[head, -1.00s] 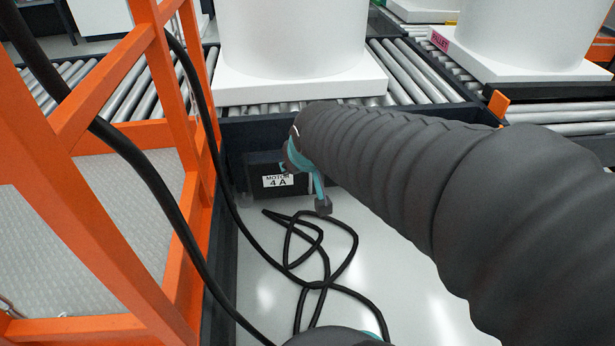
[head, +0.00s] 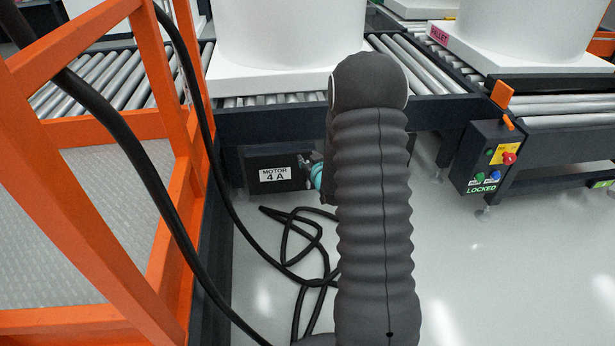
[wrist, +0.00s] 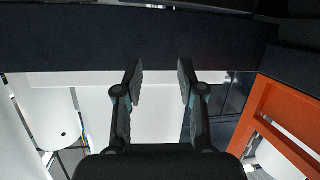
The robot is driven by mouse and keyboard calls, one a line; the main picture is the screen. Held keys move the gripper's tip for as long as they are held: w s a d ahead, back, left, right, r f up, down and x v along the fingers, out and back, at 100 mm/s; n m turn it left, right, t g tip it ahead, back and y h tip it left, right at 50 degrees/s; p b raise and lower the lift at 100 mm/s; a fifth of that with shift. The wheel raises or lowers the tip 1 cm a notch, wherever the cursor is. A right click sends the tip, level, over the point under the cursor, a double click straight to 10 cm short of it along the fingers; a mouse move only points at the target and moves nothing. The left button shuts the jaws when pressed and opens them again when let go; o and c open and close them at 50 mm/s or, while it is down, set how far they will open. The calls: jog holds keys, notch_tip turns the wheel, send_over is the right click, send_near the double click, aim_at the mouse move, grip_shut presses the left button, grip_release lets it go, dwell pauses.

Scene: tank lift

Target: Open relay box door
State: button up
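No box labelled as a relay box shows. A dark box marked MOTOR 4 A (head: 265,172) hangs under the conveyor in the head view. A dark control box (head: 486,160) with red, green and blue buttons and a LOCKED label is mounted at the right conveyor. I cannot tell if either is the relay box, and no open door shows. My gripper (head: 311,171) is mostly hidden behind my arm, just right of the motor box. In the wrist view my gripper (wrist: 160,80) is open, with nothing between its fingers.
An orange frame (head: 160,232) stands at left with black cables (head: 135,150) across it. A loose black cable (head: 290,255) lies coiled on the floor. The conveyor beam (head: 270,124) runs above the motor box. The floor at right (head: 500,270) is clear.

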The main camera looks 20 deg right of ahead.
notch_tip(320, 180, down, 10)
jog(key=d+f+t+b, duration=0.1)
jog(key=d+t+b, duration=0.1)
jog(key=m+t+b, duration=0.1)
jog(key=b, duration=0.1)
send_over(309, 185)
jog(key=f, duration=0.5)
jog(key=shift+w+d+f, duration=0.1)
jog(key=shift+w, duration=0.25)
grip_shut()
